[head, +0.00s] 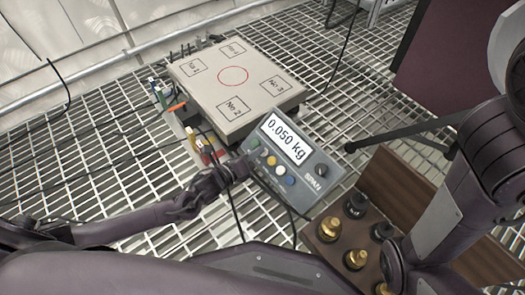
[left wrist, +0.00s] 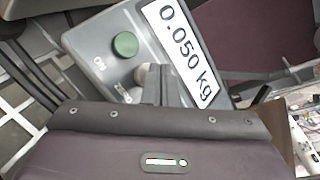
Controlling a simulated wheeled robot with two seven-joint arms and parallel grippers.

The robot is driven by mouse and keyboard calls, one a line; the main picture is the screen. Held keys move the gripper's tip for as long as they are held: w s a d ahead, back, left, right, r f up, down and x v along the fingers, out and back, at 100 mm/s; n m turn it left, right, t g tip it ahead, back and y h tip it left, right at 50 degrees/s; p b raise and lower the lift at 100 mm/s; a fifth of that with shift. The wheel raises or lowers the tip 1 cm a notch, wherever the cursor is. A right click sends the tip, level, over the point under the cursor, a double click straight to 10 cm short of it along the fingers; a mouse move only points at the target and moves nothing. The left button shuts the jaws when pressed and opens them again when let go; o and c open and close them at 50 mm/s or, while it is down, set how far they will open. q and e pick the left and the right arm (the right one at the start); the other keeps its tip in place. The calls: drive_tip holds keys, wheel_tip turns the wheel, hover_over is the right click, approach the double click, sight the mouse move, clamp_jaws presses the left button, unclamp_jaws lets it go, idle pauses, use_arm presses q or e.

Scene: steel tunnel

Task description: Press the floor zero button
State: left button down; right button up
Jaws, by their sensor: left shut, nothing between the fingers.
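The grey display box (head: 312,168) reads 0.050 kg and has a row of coloured buttons below its screen. They include a green button (head: 254,143), a yellow button (head: 271,160) and a blue button (head: 280,170); their labels are too small to read. My left gripper (head: 243,168) is shut and empty at the box's left edge, close to the buttons. In the left wrist view, the green button (left wrist: 125,44) is beside the letters ON, and the shut fingertips (left wrist: 160,80) overlap the panel just below the screen. Contact cannot be told. My right gripper is not in view.
A square weighing platform (head: 232,108) with a red circle and numbered boxes lies behind the display box. A wooden case (head: 400,185) with brass and black weights stands at the right. Cables run over the grating floor (head: 110,170). A dark panel (head: 450,50) stands at the upper right.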

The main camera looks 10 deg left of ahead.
use_arm(q)
drive_tip(key=shift+f, duration=0.1)
drive_tip(key=shift+w+d+f, duration=0.2)
drive_tip(key=shift+f, duration=0.1)
idle(0.5)
drive_tip(key=shift+s+a+r+p, duration=0.15)
drive_tip(key=shift+s+r+p, duration=0.05)
drive_tip(key=shift+r+p, duration=0.2)
wheel_tip(320, 180, up, 5)
drive_tip(key=s+a+p, duration=0.2)
drive_tip(key=p, duration=0.4)
drive_tip(key=shift+s, duration=0.35)
